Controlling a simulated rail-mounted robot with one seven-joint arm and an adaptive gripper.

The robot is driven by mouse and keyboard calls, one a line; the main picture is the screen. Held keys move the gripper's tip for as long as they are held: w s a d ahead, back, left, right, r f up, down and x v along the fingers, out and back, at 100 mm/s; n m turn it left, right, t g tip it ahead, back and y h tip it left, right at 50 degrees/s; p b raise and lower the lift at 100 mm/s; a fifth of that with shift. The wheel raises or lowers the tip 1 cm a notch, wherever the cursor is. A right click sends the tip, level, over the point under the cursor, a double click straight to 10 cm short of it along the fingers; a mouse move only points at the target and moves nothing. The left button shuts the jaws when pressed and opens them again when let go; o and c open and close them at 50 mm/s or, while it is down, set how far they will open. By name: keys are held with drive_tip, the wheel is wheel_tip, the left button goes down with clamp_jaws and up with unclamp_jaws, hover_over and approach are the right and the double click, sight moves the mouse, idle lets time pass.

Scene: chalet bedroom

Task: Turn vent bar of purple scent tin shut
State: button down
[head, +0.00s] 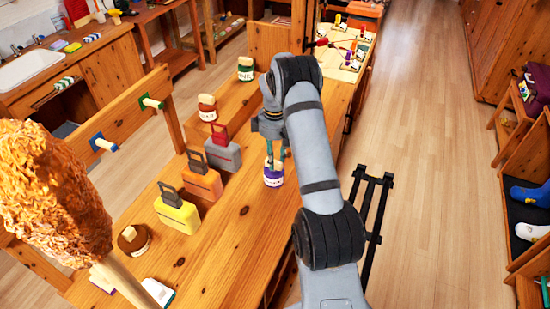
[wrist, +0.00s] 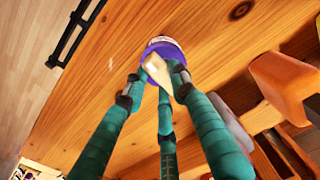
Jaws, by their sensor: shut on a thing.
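The purple scent tin (head: 274,179) stands upright on the wooden bench top, below my gripper (head: 272,152) in the head view. In the wrist view the purple tin (wrist: 162,46) shows its rim and side past the fingers. A pale tan vent bar (wrist: 155,67) lies across its top. The green fingers of my gripper (wrist: 158,78) are closed in on the bar from both sides, with another finger below it. The fingers and bar hide much of the lid, so the vent openings cannot be seen.
Left of the tin stand yellow (head: 178,213), orange (head: 203,185) and grey (head: 222,154) blocky cases with handles. A black rack (head: 372,210) is beside the bench's right edge.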

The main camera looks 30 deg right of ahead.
sight(275, 160)
idle(0.4)
drive_tip(key=c, duration=1.5)
unclamp_jaws()
drive_tip(key=shift+o, duration=0.6)
wheel_tip(275, 160, up, 12)
wheel_tip(275, 160, down, 12)
